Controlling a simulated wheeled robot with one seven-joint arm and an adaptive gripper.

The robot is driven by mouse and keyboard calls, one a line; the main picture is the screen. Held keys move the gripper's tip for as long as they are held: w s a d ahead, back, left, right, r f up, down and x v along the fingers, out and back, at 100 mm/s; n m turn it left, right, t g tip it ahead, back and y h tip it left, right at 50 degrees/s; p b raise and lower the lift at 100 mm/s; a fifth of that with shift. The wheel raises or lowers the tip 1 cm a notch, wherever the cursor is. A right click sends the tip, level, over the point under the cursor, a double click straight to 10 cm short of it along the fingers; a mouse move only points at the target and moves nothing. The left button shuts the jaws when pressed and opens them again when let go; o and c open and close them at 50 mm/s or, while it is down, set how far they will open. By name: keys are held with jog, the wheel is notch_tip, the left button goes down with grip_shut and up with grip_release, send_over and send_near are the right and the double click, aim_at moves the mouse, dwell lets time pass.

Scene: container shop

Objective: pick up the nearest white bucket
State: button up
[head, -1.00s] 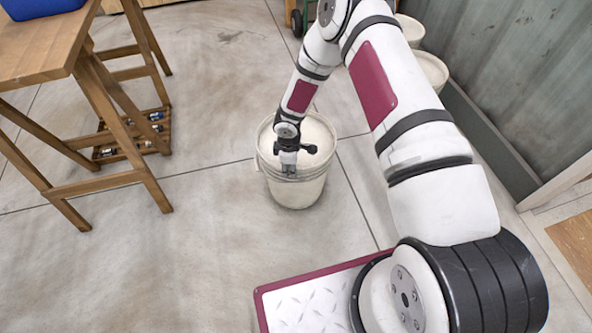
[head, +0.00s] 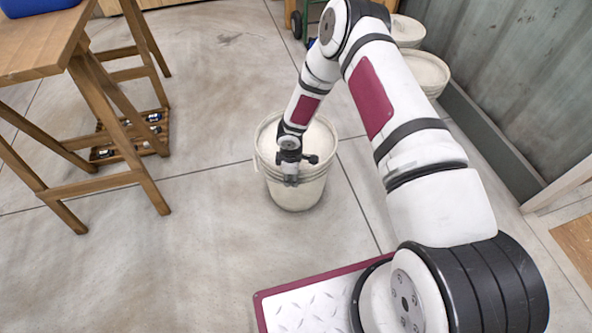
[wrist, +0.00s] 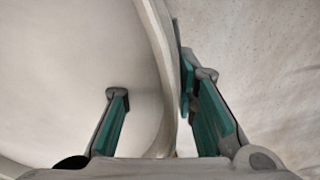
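The nearest white bucket (head: 302,194) stands upright on the floor, below the middle of the head view. My gripper (head: 291,181) points down at its near rim. In the wrist view the bucket's rim (wrist: 163,50) runs between the two fingers of my gripper (wrist: 160,84). The left finger is over the pale inside of the bucket, with a clear gap to the rim. The right finger is outside, close to the rim; I cannot tell whether it touches. Two more white buckets (head: 425,70) (head: 405,30) stand farther back by the wall, partly behind my arm.
A wooden table (head: 45,45) with a blue thing (head: 38,7) on it stands at the left. A low wooden tray of small items (head: 130,138) lies under it. A corrugated wall (head: 515,75) closes the right side. The floor left of the bucket is clear.

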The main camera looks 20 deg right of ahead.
jog(key=shift+f+b, duration=0.25)
jog(key=shift+b, duration=0.05)
dwell(0.4)
grip_shut()
